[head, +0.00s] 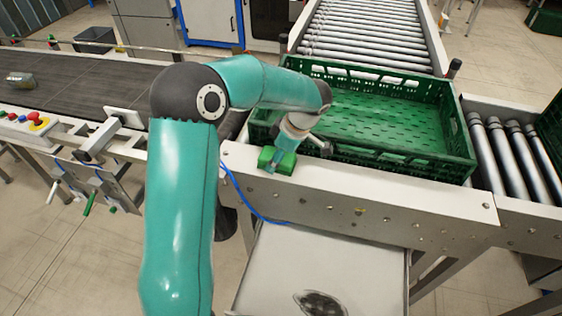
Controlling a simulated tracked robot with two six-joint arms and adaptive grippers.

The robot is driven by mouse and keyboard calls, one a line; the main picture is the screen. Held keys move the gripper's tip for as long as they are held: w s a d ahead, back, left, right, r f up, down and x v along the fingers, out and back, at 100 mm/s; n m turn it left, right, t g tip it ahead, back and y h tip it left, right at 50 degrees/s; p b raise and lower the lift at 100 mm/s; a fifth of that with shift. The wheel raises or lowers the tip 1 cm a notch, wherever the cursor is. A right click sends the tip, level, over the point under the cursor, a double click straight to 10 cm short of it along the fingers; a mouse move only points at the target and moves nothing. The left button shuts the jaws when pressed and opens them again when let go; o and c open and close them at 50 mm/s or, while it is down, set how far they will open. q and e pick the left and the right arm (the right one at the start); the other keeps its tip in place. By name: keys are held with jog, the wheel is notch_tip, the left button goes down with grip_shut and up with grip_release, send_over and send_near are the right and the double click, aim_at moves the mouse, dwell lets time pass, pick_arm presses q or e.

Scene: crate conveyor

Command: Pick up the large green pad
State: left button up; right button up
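A green block (287,164), which looks like the large green pad, is at the near left edge of the green crate, over the pale conveyor frame. My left gripper (280,153) is right at it, with a teal finger part lying across the block. The wrist and the finger hide part of the block. I cannot tell whether the fingers are closed on it or only beside it, or whether it rests on the frame. My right gripper is not in view.
An empty green crate (462,143) stands on the conveyor behind the gripper. The pale frame (365,210) runs along its front. A white tray (270,275) below holds a dark oval thing (322,303). At left is a dark belt (75,85) with a small packet (20,80).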

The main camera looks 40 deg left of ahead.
pick_arm(q)
jog(key=shift+r, duration=0.15)
notch_tip(320, 180, up, 20)
jog(key=shift+b, duration=0.3)
dwell(0.4)
jog(key=shift+o, duration=1)
jog(key=shift+c, duration=1.2)
jog(key=shift+f, duration=0.2)
